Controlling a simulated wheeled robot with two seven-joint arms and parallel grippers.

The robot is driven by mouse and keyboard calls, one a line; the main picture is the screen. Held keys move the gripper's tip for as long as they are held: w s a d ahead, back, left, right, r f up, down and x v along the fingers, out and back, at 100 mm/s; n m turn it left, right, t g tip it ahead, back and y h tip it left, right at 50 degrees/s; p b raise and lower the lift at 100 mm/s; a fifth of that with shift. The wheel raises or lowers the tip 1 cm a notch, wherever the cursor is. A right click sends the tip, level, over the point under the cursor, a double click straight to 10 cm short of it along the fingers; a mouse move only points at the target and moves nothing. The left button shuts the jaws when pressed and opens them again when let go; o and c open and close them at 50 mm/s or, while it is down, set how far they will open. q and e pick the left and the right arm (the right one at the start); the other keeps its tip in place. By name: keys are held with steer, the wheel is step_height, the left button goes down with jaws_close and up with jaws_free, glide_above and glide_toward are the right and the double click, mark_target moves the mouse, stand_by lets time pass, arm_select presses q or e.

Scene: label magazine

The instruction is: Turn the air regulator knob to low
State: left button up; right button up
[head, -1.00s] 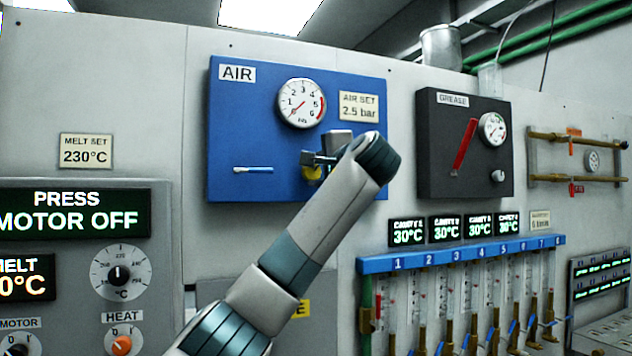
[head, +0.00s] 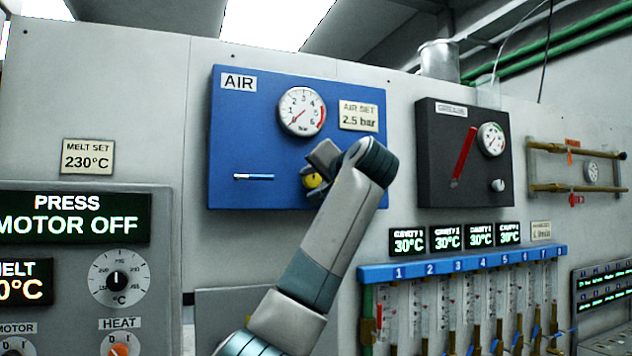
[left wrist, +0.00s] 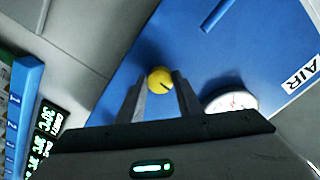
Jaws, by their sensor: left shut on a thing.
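The yellow air regulator knob (head: 315,180) sits on the lower part of the blue AIR panel (head: 240,130). In the left wrist view the knob (left wrist: 159,79) shows between the fingertips, with a dark mark on its face. My left gripper (head: 312,176) is at the knob and shut on it; its wrist partly hides the knob in the head view. The air gauge (head: 302,111) above has its needle near the low end of its scale. A plate (head: 358,117) beside it reads AIR SET 2.5 bar. My right gripper is not in view.
A blue-handled lever (head: 254,177) is left of the knob on the panel. The black GREASE panel (head: 430,150) with a red lever (head: 463,157) stands to the right. A blue numbered manifold (head: 462,262) is below right.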

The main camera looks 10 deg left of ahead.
arm_select(q)
steer(key=shift+f, duration=0.3)
steer(key=o, duration=1)
steer(key=shift+o, duration=0.2)
steer(key=shift+r, duration=0.15)
steer(key=shift+s+d, duration=0.1)
